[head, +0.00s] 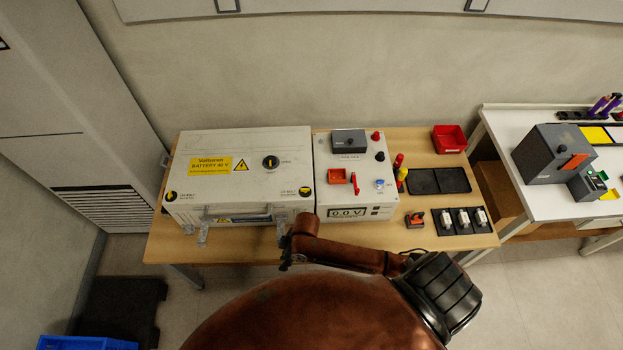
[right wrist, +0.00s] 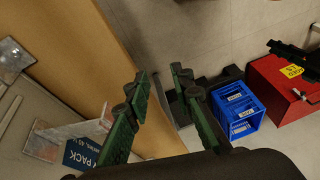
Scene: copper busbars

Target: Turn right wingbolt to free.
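The right wingbolt (head: 305,191) is a dark knob on a yellow round mark at the front right corner of the pale battery box (head: 240,145). A similar left wingbolt (head: 171,195) sits at the front left corner. My right gripper (head: 287,243) is in front of the box's front right corner, apart from the right wingbolt. In the right wrist view its green-padded fingers (right wrist: 159,78) are open with nothing between them. The box's front (right wrist: 75,130), with a blue label and metal brackets, shows at the left there; no wingbolt is visible in that view. My left gripper is out of view.
A voltage unit reading 0.0 V (head: 348,212) stands right of the box on the wooden table (head: 240,250). A red bin (head: 449,138) and black tray (head: 438,181) lie farther right.

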